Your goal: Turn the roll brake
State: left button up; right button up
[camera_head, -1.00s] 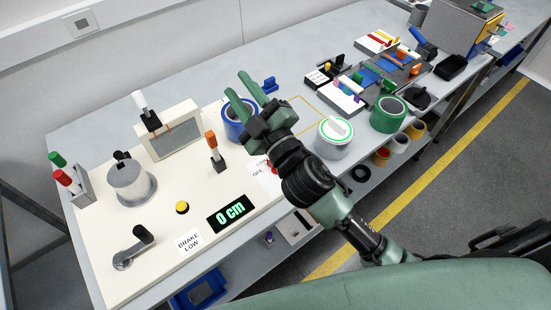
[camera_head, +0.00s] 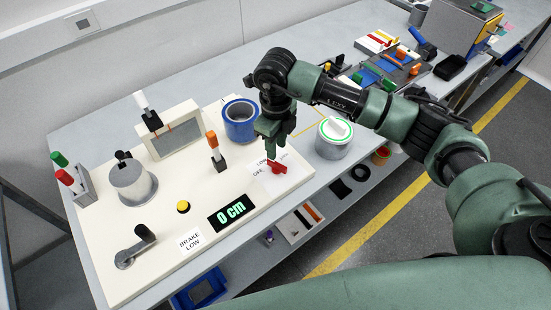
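A red knob (camera_head: 278,168) sits on the right part of the cream panel (camera_head: 150,262), on a white label (camera_head: 262,174) reading LOW and OFF, with the rest partly covered. A card (camera_head: 190,242) by the panel's front edge reads BRAKE LOW. My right gripper (camera_head: 270,151) points down just above and behind the red knob. Its fingers overlap in this view, so I cannot tell their gap or whether they touch the knob. My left gripper is not in view.
The panel also carries a black display (camera_head: 230,210) reading 0 cm, a yellow button (camera_head: 183,207), an orange-topped lever (camera_head: 213,147), a crank (camera_head: 135,248) and a grey spool (camera_head: 132,184). A blue roll (camera_head: 240,122) and a white-green roll (camera_head: 333,139) stand near my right gripper.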

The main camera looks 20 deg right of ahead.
aim_at(276, 162)
notch_tip(276, 162, down, 6)
jog(key=shift+a+f+p, duration=0.1)
jog(key=shift+p, duration=0.85)
jog(key=shift+f, duration=0.3)
grip_shut()
